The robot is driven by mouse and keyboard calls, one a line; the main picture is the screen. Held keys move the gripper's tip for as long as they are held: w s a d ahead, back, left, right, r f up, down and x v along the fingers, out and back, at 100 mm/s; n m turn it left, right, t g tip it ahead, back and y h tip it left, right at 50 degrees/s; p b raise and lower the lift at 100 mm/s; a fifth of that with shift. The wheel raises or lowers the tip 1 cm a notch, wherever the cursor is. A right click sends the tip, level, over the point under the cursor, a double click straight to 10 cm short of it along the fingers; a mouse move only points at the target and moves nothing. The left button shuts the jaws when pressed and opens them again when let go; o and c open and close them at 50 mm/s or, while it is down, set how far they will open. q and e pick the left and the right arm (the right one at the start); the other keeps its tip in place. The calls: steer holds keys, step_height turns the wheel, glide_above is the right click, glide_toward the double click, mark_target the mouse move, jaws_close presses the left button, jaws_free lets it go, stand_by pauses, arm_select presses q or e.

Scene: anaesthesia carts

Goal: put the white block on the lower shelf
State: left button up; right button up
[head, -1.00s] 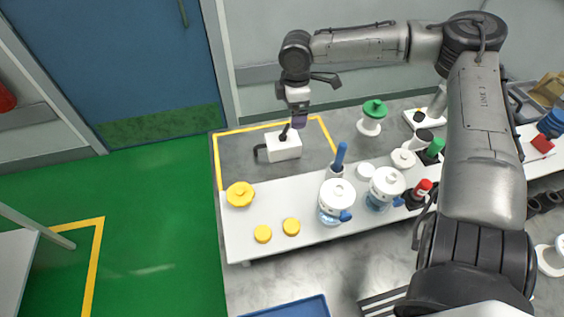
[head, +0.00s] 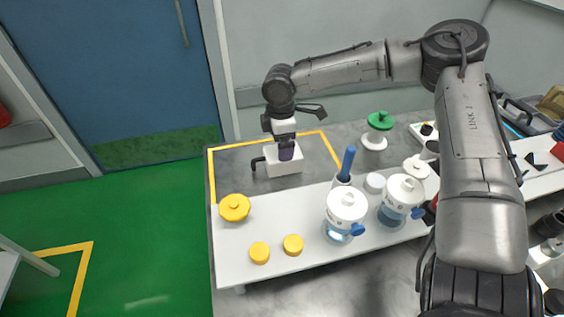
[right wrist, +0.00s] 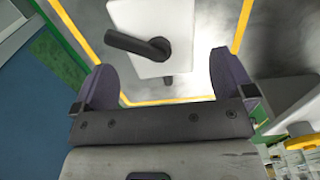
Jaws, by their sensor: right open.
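The white block (head: 270,167) has black handles and stands on the grey top inside the yellow outline, behind the long white board. In the right wrist view, the block (right wrist: 170,28) and one black handle lie ahead of the purple fingers. My right gripper (head: 287,152) is right over the block in the head view, pointing down. In the right wrist view my right gripper (right wrist: 167,68) is open, with nothing between its fingers. Whether it touches the block is unclear. I cannot tell which surface is the lower shelf. My left gripper is not in view.
The white board (head: 300,271) carries a yellow jar (head: 235,207), yellow lids (head: 260,253), and white-lidded jars (head: 346,210). A green-topped piece (head: 379,122) is behind.

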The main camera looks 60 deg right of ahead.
steer(key=shift+s+d+f+b, duration=0.1)
steer(key=shift+f+b, duration=0.7)
steer(key=shift+f, duration=0.6)
steer(key=shift+s+f+b, duration=0.1)
steer(key=shift+f+b, duration=0.65)
steer(key=shift+f, duration=0.65)
steer(key=shift+r, duration=0.1)
steer(key=c, duration=0.9)
steer(key=shift+r, duration=0.1)
steer(key=shift+c, duration=0.2)
